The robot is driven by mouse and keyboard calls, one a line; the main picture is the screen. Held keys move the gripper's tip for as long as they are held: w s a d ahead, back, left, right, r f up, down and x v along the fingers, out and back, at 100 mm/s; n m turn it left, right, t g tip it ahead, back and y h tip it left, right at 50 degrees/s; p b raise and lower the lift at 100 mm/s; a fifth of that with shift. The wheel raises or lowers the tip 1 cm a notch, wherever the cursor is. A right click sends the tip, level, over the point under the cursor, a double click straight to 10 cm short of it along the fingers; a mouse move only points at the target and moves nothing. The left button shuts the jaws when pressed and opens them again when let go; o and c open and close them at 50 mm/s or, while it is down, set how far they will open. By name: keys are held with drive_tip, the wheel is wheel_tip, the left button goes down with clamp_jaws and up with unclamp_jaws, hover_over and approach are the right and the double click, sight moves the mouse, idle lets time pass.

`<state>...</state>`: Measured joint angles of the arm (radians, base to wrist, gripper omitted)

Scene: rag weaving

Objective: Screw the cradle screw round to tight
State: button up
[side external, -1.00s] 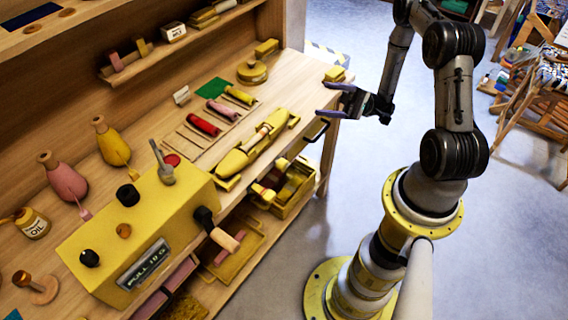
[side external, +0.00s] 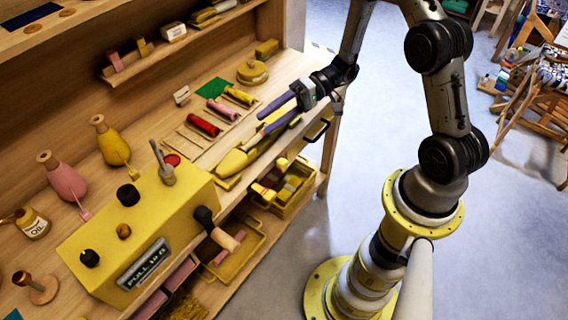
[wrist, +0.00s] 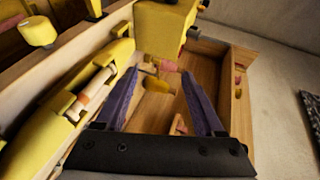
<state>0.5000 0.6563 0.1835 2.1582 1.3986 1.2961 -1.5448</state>
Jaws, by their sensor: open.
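A long yellow cradle (side external: 232,163) lies along the front edge of the bench. In the wrist view its yellow body (wrist: 37,137) is at the left, with a pale roll (wrist: 97,86) in it. I cannot tell for sure which part is the cradle screw. My gripper (side external: 263,125) is open and empty, its purple fingers above the cradle's far half and hiding part of it. In the wrist view my gripper (wrist: 158,76) points past the bench edge, with a small yellow and pink piece (wrist: 157,84) showing between the fingers, lower down.
A yellow box (side external: 148,222) with knobs, a lever and a handle stands nearer on the bench. Red rolls (side external: 204,124) lie on a rack behind the cradle.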

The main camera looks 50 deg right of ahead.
drive_tip(key=w+a+f+h, duration=0.1)
drive_tip(key=h, duration=0.1)
drive_tip(key=w+a+n+h, duration=0.1)
drive_tip(key=a, duration=0.1)
drive_tip(key=w+a+f+n+h, duration=0.1)
drive_tip(key=w+h, duration=0.1)
drive_tip(key=shift+a+f+h, duration=0.25)
drive_tip(key=shift+f+h, duration=0.05)
drive_tip(key=shift+f, duration=0.05)
drive_tip(key=h, duration=0.1)
drive_tip(key=a+r+h, duration=0.1)
drive_tip(key=h, duration=0.1)
drive_tip(key=n+h, duration=0.1)
drive_tip(key=shift+w+a+r+h, duration=0.2)
drive_tip(key=shift+a+r+h, duration=0.1)
drive_tip(key=shift+a, duration=0.1)
drive_tip(key=s+r+h, duration=0.8)
drive_tip(key=s+r, duration=0.2)
drive_tip(key=s, duration=0.3)
approach(284, 164)
drive_tip(key=shift+n+g, duration=0.3)
drive_tip(key=shift+n, duration=0.1)
drive_tip(key=x, duration=1)
drive_tip(key=shift+w+a+r, duration=0.1)
drive_tip(key=shift+w, duration=0.1)
clamp_jaws()
